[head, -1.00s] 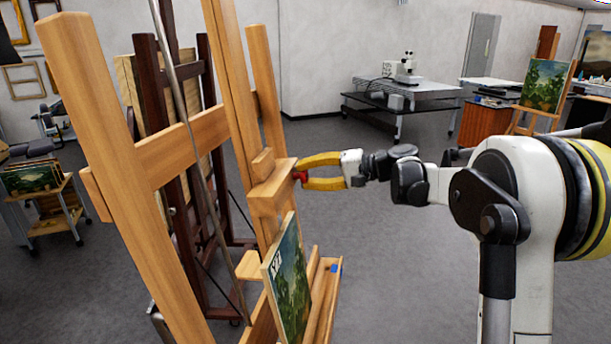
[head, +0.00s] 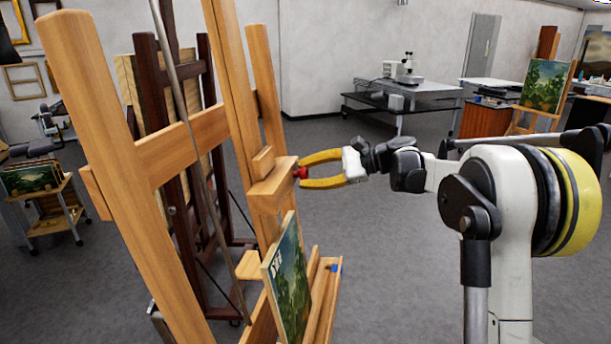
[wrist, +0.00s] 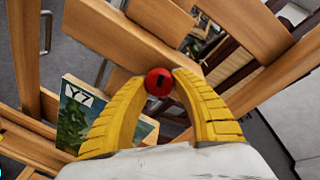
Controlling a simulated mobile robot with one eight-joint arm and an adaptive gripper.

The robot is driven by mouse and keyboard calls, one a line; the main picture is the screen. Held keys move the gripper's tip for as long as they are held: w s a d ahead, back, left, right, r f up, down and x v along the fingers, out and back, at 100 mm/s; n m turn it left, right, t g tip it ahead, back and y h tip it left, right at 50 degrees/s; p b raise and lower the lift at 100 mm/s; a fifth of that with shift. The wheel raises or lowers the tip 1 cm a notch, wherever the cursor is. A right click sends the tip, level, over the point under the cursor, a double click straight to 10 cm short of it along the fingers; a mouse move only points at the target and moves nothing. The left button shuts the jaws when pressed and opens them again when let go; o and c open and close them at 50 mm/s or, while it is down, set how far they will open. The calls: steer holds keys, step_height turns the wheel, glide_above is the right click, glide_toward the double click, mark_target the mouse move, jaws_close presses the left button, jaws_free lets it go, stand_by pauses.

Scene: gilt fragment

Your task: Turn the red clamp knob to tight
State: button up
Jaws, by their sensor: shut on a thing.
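The red clamp knob (head: 301,173) sticks out from the wooden clamp block (head: 272,190) on the mast of the large wooden easel (head: 190,146). My gripper (head: 303,170), with yellow fingers, reaches it from the right and is shut on it. In the wrist view the round red knob (wrist: 159,82) sits between the two yellow fingertips (wrist: 160,80), with a dark mark on its face. A landscape painting (head: 287,280) stands on the easel's lower ledge, below the clamp block. Its corner marked "Y7" also shows in the wrist view (wrist: 80,112).
A small blue object (head: 336,268) lies on the easel ledge. A dark easel (head: 150,100) stands behind. A table with a microscope (head: 405,68) is at the back, and a cart of paintings (head: 45,190) at the left. The floor between is clear.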

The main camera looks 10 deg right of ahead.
steer(key=shift+r+m, duration=0.1)
steer(key=shift+m, duration=1.3)
steer(key=shift+g, duration=0.3)
steer(key=o, duration=1.2)
steer(key=shift+s+a, duration=0.1)
steer(key=v, duration=1.2)
